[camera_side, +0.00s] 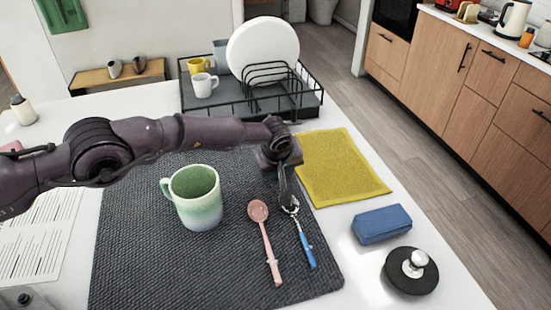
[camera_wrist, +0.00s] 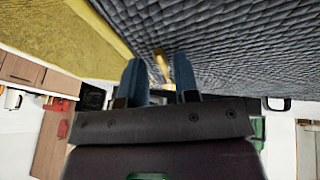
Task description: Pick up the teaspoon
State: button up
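Two spoons lie on the dark woven mat (camera_side: 130,235) in the side view. One is pink (camera_side: 265,240); the other has a metal bowl and a blue handle (camera_side: 305,245). I cannot tell from size which is the teaspoon. My gripper (camera_side: 288,200) points down at the bowl end of the blue-handled spoon and partly covers it. In the wrist view, my two fingers (camera_wrist: 160,80) stand apart with a gap between them. A shiny, gold-toned piece (camera_wrist: 161,66) shows in that gap, probably a spoon's metal part. Whether the fingers touch it is unclear.
A green-white mug (camera_side: 197,205) stands on the mat left of the spoons. A yellow cloth (camera_side: 343,170), a blue sponge (camera_side: 382,224) and a black round lid (camera_side: 411,280) lie to the right. A dish rack (camera_side: 225,108) with a plate and cups stands behind.

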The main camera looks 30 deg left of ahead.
jog(key=shift+s+a+f, duration=0.15)
jog(key=shift+f, duration=0.25)
grip_shut()
